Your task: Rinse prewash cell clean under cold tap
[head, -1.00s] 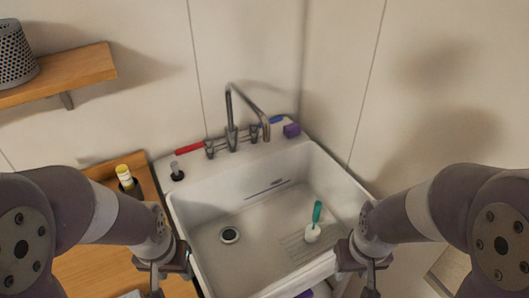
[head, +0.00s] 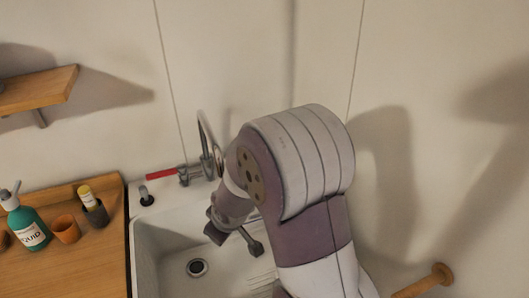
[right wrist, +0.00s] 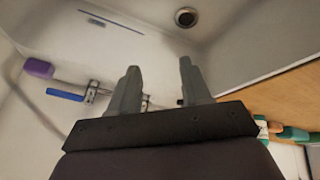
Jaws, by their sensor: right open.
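My right gripper (head: 236,240) is over the white sink (head: 143,250) in the head view. In the right wrist view its two fingers (right wrist: 157,85) are apart with nothing between them. The tap (head: 204,135) stands at the back of the sink, partly hidden by my right arm. Its red handle (head: 161,174) shows at left. The blue handle (right wrist: 65,94) shows only in the right wrist view, beside a metal valve (right wrist: 91,92). The drain (head: 197,267) is bare. I cannot make out which thing is the prewash cell. My left gripper is out of view.
A wooden counter (head: 75,270) at left bears a green pump bottle (head: 27,228), an orange cup (head: 66,229) and a dark cup (head: 96,215) holding a yellow-topped item. A purple block (right wrist: 38,68) lies near the blue handle. A shelf (head: 40,90) and walls bound the space.

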